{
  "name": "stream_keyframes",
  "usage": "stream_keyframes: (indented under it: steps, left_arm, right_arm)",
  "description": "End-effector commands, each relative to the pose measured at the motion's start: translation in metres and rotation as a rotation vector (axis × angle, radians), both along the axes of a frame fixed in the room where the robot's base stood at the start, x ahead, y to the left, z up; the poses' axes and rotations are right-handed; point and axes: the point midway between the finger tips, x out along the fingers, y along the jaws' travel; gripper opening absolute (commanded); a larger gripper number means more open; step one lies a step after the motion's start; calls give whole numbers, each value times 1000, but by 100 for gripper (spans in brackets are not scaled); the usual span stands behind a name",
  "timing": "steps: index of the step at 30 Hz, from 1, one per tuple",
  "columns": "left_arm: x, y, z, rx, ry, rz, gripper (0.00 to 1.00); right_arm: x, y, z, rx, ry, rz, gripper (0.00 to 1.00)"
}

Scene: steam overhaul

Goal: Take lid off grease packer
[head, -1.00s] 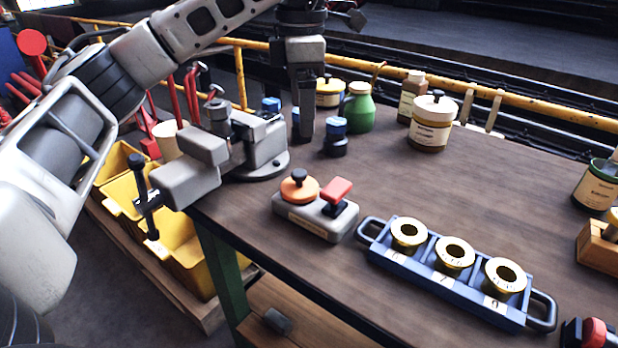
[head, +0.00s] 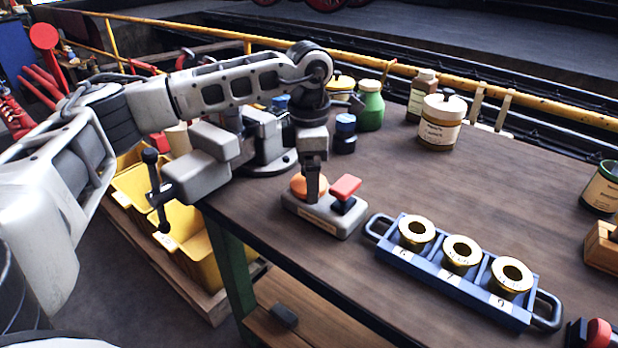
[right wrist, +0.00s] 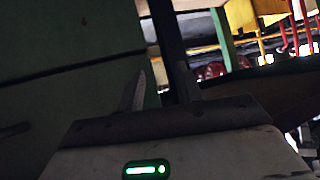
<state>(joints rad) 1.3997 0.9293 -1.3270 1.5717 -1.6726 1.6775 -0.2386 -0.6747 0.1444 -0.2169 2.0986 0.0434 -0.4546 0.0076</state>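The grease packer (head: 325,219) is a grey block near the left front edge of the bench. It has a round orange lid (head: 299,187) and a red-topped lever (head: 345,188). My left gripper (head: 312,196) points down at the lid, covering its black knob and part of its top. Only one finger outline shows, so whether it grips the knob is hidden. My right gripper (right wrist: 161,92) shows only in the right wrist view, its two fingers apart with nothing between them, facing a dark green surface.
A blue tray (head: 440,280) with three brass rings stands right of the packer. A grey vise (head: 205,160) is at the bench corner, close to my left arm. Jars, including a cream-labelled one (head: 441,125), stand at the back. The middle of the bench is clear.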

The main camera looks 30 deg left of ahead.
Motion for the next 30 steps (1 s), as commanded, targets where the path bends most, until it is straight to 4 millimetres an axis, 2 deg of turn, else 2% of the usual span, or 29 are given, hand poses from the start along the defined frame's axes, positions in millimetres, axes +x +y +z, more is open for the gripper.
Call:
stream_keyframes:
  steps: [6, 7, 9, 12, 23, 26, 30]
  left_arm:
    - [0, 0, -1, 0, -1, 0, 89]
    - [0, 0, -1, 0, -1, 0, 83]
    - [0, 0, -1, 0, -1, 0, 64]
    - [0, 0, -1, 0, -1, 0, 41]
    - [0, 0, 2, 0, -3, 0, 41]
    - [1, 0, 8, -1, -5, 0, 41]
    - [1, -1, 27, -1, -6, -1, 41]
  right_arm:
    - [1, 0, 0, 0, -2, 0, 36]
    - [1, 0, 0, 0, -2, 0, 36]
    - [1, 0, 0, 0, -2, 0, 36]
    - [1, 0, 0, 0, -3, 0, 36]
    - [1, 0, 0, 2, -4, 1, 36]
    - [1, 1, -1, 3, -4, 1, 36]
    - [2, 1, -4, 8, -7, 0, 36]
